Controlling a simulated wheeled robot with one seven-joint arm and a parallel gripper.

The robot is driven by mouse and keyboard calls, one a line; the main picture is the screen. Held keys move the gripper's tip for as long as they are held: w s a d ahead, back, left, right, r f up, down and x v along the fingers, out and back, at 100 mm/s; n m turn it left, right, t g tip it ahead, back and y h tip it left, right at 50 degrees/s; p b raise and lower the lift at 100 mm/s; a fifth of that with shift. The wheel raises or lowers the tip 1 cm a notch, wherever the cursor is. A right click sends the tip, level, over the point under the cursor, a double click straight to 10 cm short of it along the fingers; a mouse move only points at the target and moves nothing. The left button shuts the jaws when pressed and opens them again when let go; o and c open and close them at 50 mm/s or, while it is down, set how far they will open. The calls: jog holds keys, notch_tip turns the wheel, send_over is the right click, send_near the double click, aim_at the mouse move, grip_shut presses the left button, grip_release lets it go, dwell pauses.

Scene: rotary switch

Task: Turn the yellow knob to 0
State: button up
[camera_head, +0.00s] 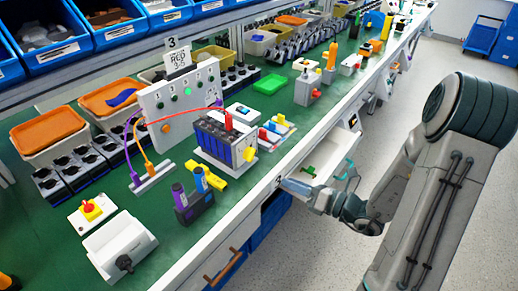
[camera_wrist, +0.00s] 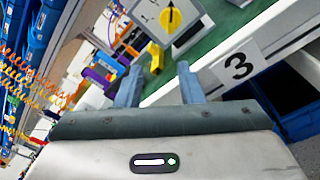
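The yellow knob (camera_head: 250,154) sits on a pale end face of a dark block with several blue ridges, on the green bench. In the wrist view the yellow knob (camera_wrist: 171,18) is on a pale square dial plate (camera_wrist: 190,40), with a dark pointer mark on it. The dial's numbers are too small to read. My gripper (camera_wrist: 160,86) is open and empty, its two fingers apart and the knob beyond them. In the head view my gripper (camera_head: 308,192) is beside the bench's front edge, apart from the knob; its fingers are hard to make out.
Red, orange and purple cables run to a white panel (camera_head: 180,100) behind. An open drawer (camera_head: 325,160) juts from the bench front.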

aim_at(251, 153)
jog(key=w+a+m, duration=0.1)
jog(key=w+a, duration=0.3)
jog(key=w+a+m+t, duration=0.1)
jog(key=w+a, duration=0.4)
jog(key=shift+w+a+h, duration=0.3)
jog(key=shift+h, duration=0.1)
grip_shut()
